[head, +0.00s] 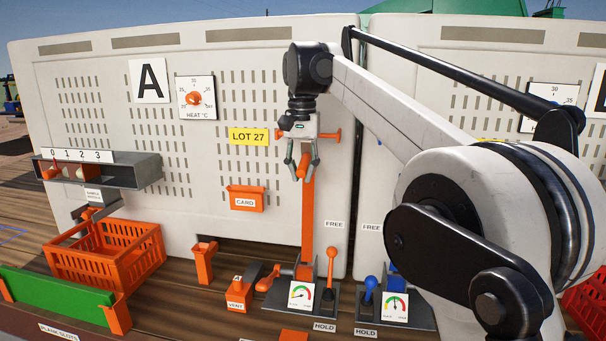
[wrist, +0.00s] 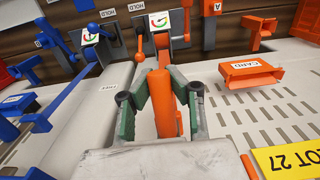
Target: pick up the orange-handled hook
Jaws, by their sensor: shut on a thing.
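I take this handle to be that of the orange-handled hook. The hook part itself cannot be made out in either view.
An orange card holder (head: 246,199) is to the left. An orange crate (head: 105,255) stands further left. A blue lever (head: 371,285) is at the right.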

